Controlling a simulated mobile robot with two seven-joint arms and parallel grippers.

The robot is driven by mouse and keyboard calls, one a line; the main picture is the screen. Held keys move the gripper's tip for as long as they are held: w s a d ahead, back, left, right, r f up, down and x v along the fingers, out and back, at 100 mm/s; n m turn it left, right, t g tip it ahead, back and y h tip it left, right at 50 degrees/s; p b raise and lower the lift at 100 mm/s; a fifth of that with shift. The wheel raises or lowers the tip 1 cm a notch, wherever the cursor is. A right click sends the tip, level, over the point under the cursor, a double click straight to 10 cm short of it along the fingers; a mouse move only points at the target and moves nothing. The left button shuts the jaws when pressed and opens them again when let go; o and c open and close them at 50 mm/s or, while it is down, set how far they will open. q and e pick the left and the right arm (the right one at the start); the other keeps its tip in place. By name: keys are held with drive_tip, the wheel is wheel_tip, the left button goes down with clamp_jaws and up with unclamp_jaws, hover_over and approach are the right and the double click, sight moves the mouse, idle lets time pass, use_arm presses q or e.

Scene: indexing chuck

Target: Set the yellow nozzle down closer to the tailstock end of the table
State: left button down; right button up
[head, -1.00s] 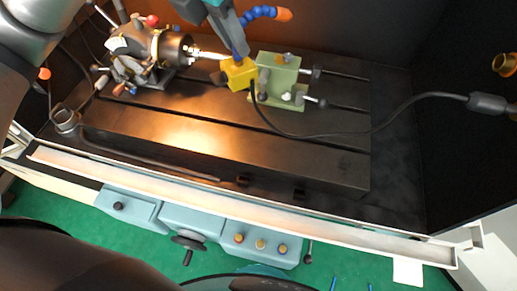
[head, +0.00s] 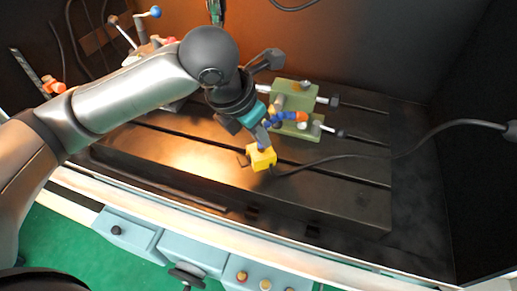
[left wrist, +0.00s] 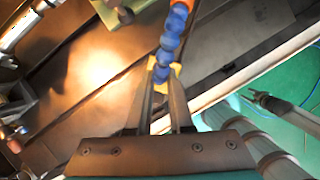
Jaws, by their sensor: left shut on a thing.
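The yellow nozzle has a yellow block base (head: 262,158), a blue jointed hose (head: 284,117) and an orange tip (head: 303,117). My left gripper (head: 261,143) is shut on it from above, at the top of the block. In the left wrist view, the blue hose (left wrist: 170,40) rises between the gripper fingers (left wrist: 160,100), with bits of yellow behind it. The block is over the dark slotted table (head: 340,195), in front of the green tailstock (head: 294,94); I cannot tell whether it touches the table.
A dark cable (head: 400,150) runs from the block across the table to the right. My left arm covers most of the chuck at the back left. The table's right front part is bare. A pale rail (head: 150,204) runs along the front.

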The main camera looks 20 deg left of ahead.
sight(259, 149)
use_arm(q)
wheel_tip(259, 149, down, 4)
drive_tip(key=shift+r+b, duration=0.1)
drive_tip(key=shift+b, duration=0.5)
drive_tip(key=shift+f, duration=0.2)
drive_tip(key=c, duration=0.8)
unclamp_jaws()
drive_tip(key=shift+p+v, duration=1.95)
drive_tip(key=shift+v, duration=4.2)
